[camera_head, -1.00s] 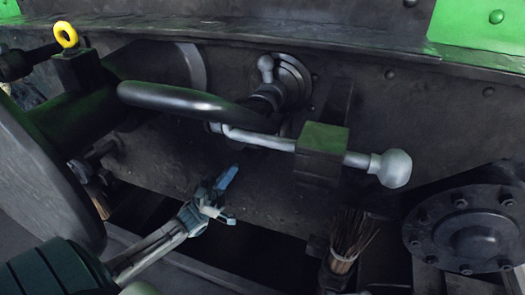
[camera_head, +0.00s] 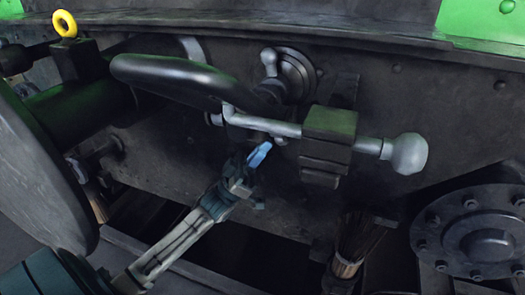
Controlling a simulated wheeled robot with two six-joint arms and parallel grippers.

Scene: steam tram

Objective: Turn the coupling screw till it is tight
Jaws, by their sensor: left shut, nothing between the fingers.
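The coupling screw's pale metal bar (camera_head: 268,125) runs rightward through a dark block (camera_head: 327,136) and ends in a round pale knob (camera_head: 406,154). A thick dark curved link (camera_head: 168,80) reaches in from the left to the bar's left end. My left gripper (camera_head: 259,156) is just below the bar's left part, its blue fingertips shut and empty. I cannot tell whether the tips touch the bar. My right gripper is not in view.
A round metal fitting (camera_head: 287,75) is on the dark beam behind the bar. A buffer disc (camera_head: 36,165) stands at the left, a yellow ring (camera_head: 65,24) above it. A bristle bundle (camera_head: 351,245) and a bolted round flange (camera_head: 478,235) are at lower right.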

